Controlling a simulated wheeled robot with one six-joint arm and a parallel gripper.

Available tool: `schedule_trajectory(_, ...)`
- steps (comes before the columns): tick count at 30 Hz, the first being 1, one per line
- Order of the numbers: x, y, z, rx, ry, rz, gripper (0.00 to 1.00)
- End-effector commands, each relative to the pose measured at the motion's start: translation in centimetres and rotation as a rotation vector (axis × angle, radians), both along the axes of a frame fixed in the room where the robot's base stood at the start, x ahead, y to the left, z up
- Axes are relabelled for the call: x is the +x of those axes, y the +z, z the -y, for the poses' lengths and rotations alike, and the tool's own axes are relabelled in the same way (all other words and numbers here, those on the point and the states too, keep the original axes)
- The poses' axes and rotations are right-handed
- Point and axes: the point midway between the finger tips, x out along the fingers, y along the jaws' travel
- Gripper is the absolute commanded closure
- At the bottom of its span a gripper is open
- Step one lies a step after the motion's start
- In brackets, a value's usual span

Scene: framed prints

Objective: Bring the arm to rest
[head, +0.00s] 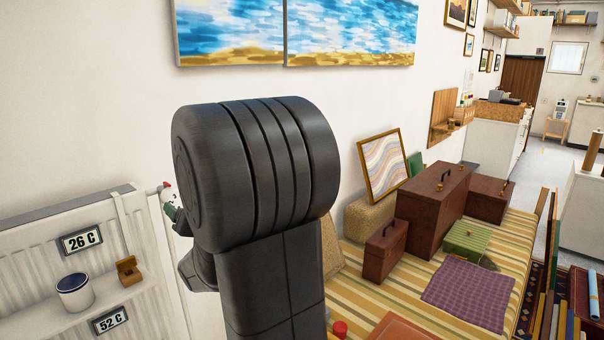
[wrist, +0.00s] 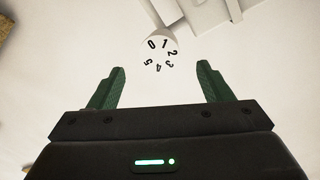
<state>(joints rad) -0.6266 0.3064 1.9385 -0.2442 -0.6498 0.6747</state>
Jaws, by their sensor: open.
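My gripper (wrist: 161,85) shows in the wrist view with its two green fingers spread apart and nothing between them. A round white dial (wrist: 161,52) marked with numbers from 0 to 5 lies just beyond the fingertips, apart from them. In the head view my dark arm fills the middle and hides most of the gripper. A small white knob with a red mark (head: 166,190) shows left of the arm, at the end of the white radiator (head: 60,235), close to a bit of green finger.
A shelf at the radiator holds a blue-rimmed pot (head: 74,292) and a small wooden box (head: 128,271). Right of the arm, a striped bench (head: 380,300) carries brown cases (head: 437,210), a green box (head: 467,241) and a framed print (head: 384,166). Two seascape panels (head: 350,30) hang above.

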Motion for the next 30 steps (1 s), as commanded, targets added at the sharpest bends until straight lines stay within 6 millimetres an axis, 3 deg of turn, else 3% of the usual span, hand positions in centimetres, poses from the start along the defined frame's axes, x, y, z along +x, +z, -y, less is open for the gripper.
schedule_trajectory(18, 7.4, -0.4, -7.3, -0.001, 0.001, 0.0, 0.28)
schedule_trajectory(30, 8.2, -0.5, -8.0, -0.012, 0.0, 0.013, 0.28)
